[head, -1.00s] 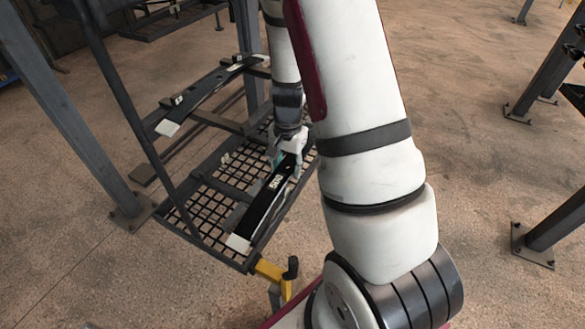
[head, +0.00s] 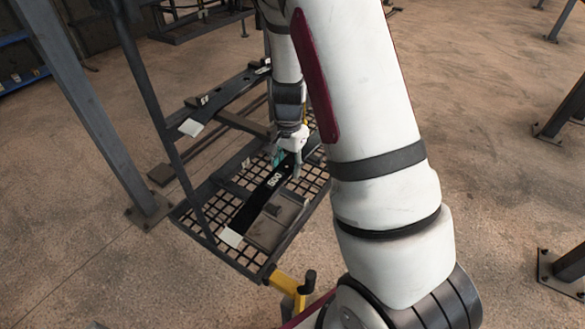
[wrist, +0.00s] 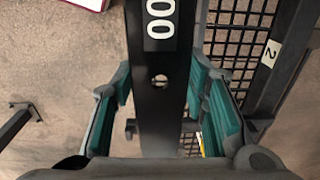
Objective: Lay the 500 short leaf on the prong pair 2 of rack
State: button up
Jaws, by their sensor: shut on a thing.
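The 500 short leaf (head: 252,208) is a long black bar with a white end and a white "500" label. My gripper (head: 290,150) is shut on it near its far part, and the leaf slants across the view over a dark mesh shelf of the rack. In the wrist view the leaf (wrist: 160,115) runs between the teal fingers of my gripper (wrist: 160,82), with a round hole between them. A white tag "2" (wrist: 270,52) is on a dark rack bar to the right of the leaf. I cannot tell whether the leaf touches anything below.
The mesh shelf (head: 195,222) has a dark frame. Another dark leaf (head: 225,98) with a white end lies on a bar behind it. A blue-grey post (head: 85,120) stands at left. A yellow fitting (head: 288,281) is at the shelf's near corner. Open floor lies at right.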

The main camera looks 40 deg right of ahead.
jog(key=shift+w+a, duration=0.15)
jog(key=shift+w, duration=0.25)
jog(key=shift+f+b, duration=0.65)
jog(key=shift+f, duration=0.6)
jog(key=o, duration=1.4)
jog(key=shift+s+f, duration=0.1)
jog(key=shift+s, duration=0.05)
